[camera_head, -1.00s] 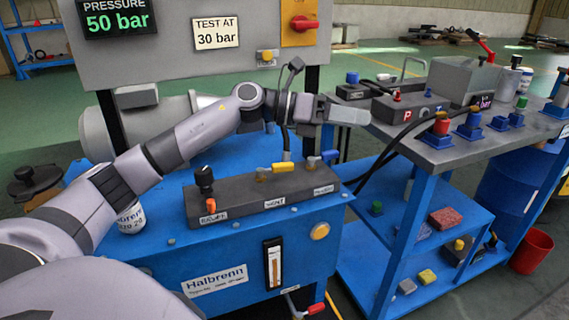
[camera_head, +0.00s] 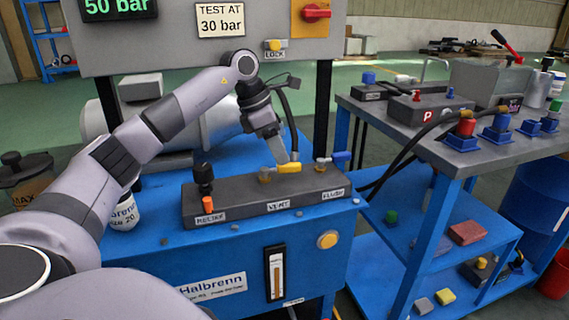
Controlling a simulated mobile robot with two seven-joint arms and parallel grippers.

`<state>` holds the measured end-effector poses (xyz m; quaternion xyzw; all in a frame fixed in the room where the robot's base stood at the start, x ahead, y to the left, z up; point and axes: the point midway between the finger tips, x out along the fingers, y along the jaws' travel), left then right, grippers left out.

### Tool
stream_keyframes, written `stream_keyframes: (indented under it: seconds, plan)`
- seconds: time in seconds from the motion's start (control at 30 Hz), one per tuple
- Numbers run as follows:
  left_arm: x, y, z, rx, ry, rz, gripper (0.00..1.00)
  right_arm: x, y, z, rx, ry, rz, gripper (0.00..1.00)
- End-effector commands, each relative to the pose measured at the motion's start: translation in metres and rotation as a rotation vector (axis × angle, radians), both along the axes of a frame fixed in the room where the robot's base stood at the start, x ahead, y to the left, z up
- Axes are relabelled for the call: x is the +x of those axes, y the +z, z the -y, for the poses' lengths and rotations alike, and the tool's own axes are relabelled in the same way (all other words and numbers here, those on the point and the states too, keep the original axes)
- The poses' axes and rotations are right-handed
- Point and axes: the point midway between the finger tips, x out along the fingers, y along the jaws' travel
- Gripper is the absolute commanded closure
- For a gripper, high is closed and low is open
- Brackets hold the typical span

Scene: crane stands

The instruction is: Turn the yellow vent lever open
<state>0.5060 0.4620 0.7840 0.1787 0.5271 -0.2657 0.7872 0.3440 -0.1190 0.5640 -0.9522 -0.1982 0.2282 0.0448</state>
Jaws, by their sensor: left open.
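The yellow vent lever (camera_head: 289,168) sits on a brass valve on top of the dark grey manifold block (camera_head: 232,198), above the label VENT (camera_head: 278,205). It lies about level and points right along the block. My left gripper (camera_head: 281,156) is open, with its fingers pointing down at the lever from above and behind. The fingertips are at or very close to the lever; I cannot tell whether they touch it. The fingers partly overlap each other in this view. My right gripper is not in view.
A blue lever (camera_head: 341,157) stands to the right, above FLUSH. A black knob (camera_head: 203,174) and an orange part (camera_head: 207,203) are at the left end. A black hose (camera_head: 291,118) hangs behind the gripper. A workbench (camera_head: 462,140) stands to the right.

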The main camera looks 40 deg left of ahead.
Motion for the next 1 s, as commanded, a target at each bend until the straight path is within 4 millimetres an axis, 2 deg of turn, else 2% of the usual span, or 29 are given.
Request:
stream_keyframes:
  seconds: [0.03,0.2,0.53,0.57,0.6,0.7,1.0]
  plan:
    - [0.002,-0.012,0.002,0.000,-0.001,-0.003,0.53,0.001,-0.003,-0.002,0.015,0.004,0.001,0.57]
    - [0.008,-0.027,0.007,-0.002,-0.001,0.000,0.53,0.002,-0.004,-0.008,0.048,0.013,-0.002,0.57]
    - [0.010,-0.030,0.008,-0.003,-0.001,0.000,0.53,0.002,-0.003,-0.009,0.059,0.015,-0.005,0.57]
    - [0.010,-0.030,0.008,-0.003,-0.001,0.000,0.56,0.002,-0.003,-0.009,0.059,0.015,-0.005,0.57]
    - [0.010,-0.030,0.008,-0.003,-0.001,0.000,0.69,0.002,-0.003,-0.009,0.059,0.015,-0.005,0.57]
    - [0.010,-0.030,0.008,-0.003,-0.001,0.000,1.00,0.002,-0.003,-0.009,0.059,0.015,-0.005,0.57]
    - [0.010,-0.029,0.009,-0.002,-0.015,0.001,1.00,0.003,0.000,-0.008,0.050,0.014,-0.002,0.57]
